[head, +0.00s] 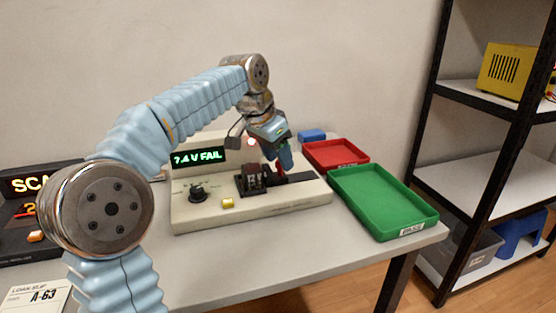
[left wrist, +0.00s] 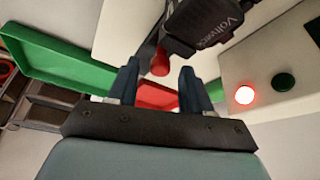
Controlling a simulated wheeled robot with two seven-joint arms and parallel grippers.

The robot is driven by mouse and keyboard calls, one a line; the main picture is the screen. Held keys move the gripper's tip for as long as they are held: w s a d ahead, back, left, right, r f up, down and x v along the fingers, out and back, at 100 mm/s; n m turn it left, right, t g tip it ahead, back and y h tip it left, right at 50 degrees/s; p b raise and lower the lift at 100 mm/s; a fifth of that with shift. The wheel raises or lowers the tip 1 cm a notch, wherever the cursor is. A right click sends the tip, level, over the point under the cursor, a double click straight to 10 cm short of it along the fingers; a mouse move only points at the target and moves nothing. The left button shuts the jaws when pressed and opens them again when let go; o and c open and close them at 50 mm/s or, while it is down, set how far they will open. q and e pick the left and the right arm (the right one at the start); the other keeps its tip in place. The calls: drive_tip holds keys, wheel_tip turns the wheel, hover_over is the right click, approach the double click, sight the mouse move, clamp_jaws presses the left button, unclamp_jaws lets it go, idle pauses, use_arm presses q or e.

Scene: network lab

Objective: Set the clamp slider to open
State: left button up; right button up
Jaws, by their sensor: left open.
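The tester (head: 290,203) is a cream box on the table, its display (head: 199,156) reading "7.4 V FAIL". A dark block (head: 254,180) stands on it beside a dark strip that my gripper partly covers. My left gripper (head: 284,168) points down over this strip. In the left wrist view my left gripper (left wrist: 160,68) is open, with a small red knob (left wrist: 160,62) showing between its fingertips. The knob, apparently the clamp slider's, is beside a black lettered part (left wrist: 203,22); contact cannot be told. My right gripper is out of view.
A black dial (head: 197,193) and yellow button (head: 228,203) are on the tester's front. A red tray (head: 336,153) and green tray (head: 383,200) are to its right. In the wrist view, a red lamp (left wrist: 245,95) glows beside a dark green one (left wrist: 283,81).

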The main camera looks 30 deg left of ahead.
use_arm(q)
drive_tip(key=shift+w+f, duration=0.1)
drive_tip(key=shift+f, duration=0.2)
clamp_jaws()
